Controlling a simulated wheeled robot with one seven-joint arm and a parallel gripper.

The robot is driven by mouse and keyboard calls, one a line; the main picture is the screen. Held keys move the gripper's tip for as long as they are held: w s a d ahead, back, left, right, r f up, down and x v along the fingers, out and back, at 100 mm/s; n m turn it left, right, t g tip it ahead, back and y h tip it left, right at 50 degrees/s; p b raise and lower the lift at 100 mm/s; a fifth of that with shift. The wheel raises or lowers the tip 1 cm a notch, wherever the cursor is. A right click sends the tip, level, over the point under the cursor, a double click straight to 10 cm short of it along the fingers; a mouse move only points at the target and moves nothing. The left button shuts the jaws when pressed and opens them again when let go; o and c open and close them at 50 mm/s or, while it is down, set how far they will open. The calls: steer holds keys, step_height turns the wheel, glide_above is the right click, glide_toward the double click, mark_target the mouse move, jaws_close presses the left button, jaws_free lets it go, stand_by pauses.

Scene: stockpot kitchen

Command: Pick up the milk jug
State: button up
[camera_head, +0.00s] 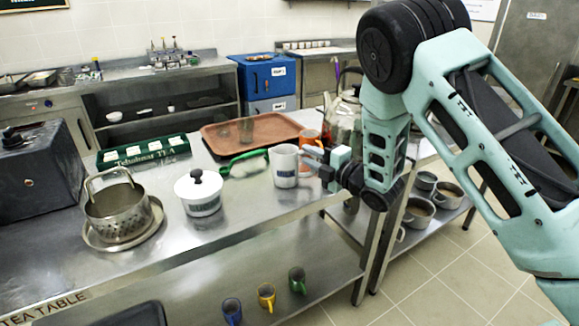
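A white jug (284,168) with a dark label stands upright near the front edge of the steel table, in the middle of the head view. It looks like the milk jug, though its label is too small to read. Its handle side faces right, toward my gripper (322,172). My gripper is level with the jug, just right of it, with its fingers at or very close to the handle. The fingertips are small and partly hidden, so I cannot tell whether they touch it or how far apart they are.
An orange mug (310,143) stands close behind the jug, and a glass kettle (343,121) is behind my gripper. A green-handled object (247,163) and a white lidded pot (199,194) are to the left. A brown tray (280,127) lies behind.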

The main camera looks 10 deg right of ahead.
steer(key=shift+w+a, duration=0.2)
steer(key=shift+w, duration=0.1)
jaws_close()
stand_by(1.2)
